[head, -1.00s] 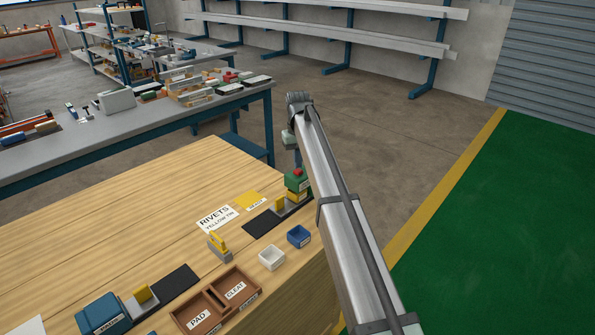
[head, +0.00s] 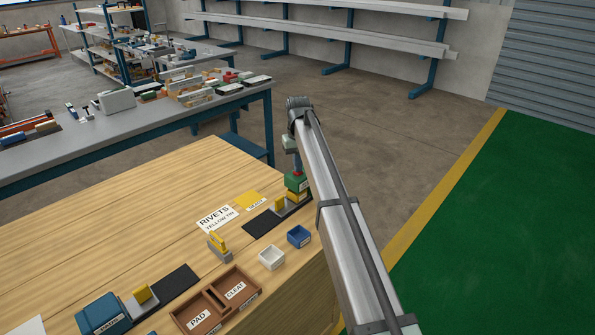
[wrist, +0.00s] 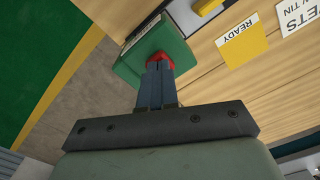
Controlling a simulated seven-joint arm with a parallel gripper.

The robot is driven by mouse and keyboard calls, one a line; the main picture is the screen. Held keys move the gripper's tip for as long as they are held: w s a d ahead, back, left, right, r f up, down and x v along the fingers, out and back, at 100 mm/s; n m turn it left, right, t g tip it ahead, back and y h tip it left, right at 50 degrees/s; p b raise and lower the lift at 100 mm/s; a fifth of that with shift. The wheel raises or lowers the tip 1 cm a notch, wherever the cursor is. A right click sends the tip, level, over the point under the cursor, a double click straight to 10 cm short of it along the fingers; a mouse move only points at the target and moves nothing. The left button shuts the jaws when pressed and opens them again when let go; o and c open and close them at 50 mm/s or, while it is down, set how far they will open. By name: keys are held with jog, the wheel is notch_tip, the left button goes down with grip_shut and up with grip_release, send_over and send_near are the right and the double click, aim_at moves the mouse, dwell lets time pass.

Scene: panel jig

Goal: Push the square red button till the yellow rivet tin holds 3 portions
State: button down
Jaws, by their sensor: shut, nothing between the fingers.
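The red button (head: 298,173) sits on top of a green box (head: 296,182) at the right edge of the wooden bench. My gripper (head: 298,166) is upright over it with its fingers shut and empty. In the wrist view the fingertips (wrist: 159,66) are at the red button (wrist: 157,57) and cover part of it; whether it is pressed down I cannot tell. A yellow part (head: 296,196) shows low under the green box. I cannot tell if it is the rivet tin, and no contents are visible.
A white card (head: 217,217) reads RIVETS, YELLOW TIN, beside a yellow READY card (head: 250,200). A yellow block (head: 279,203) stands by a dark strip. A white bin (head: 271,257), a blue bin (head: 298,236) and a brown divided tray (head: 216,299) are nearer.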

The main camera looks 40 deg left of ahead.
jog(key=shift+f, duration=0.25)
jog(key=shift+r, duration=2)
notch_tip(320, 180, up, 5)
jog(key=shift+f, duration=3.35)
jog(key=shift+f, duration=1.15)
jog(key=shift+r, duration=2)
